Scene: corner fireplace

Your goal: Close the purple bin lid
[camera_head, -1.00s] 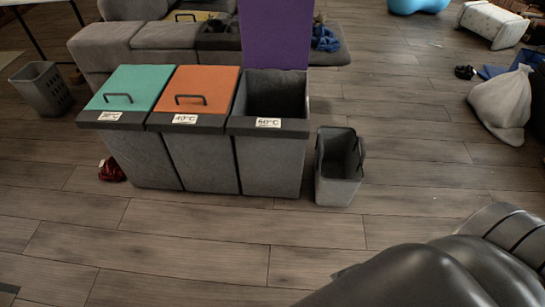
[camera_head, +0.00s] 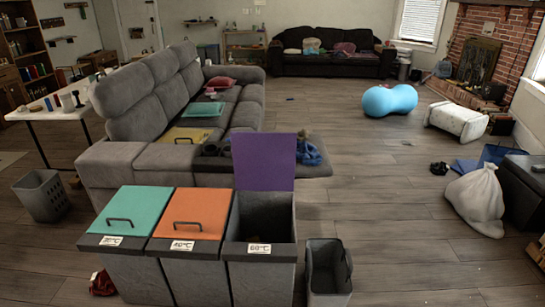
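The purple lid (camera_head: 263,161) stands upright at the back of the right-hand grey bin (camera_head: 259,262), which is open and labelled 60°C. The inside of that bin looks dark and its bottom is hidden. To its left, the bins with the orange lid (camera_head: 192,212) and the teal lid (camera_head: 129,212) are closed, each with a black handle. Neither of my grippers shows in the head view now.
A small open grey basket (camera_head: 328,271) stands just right of the bins. A grey sofa (camera_head: 170,100) is behind them. A white sack (camera_head: 476,201) lies at the right. The wooden floor (camera_head: 400,235) right of the basket is clear.

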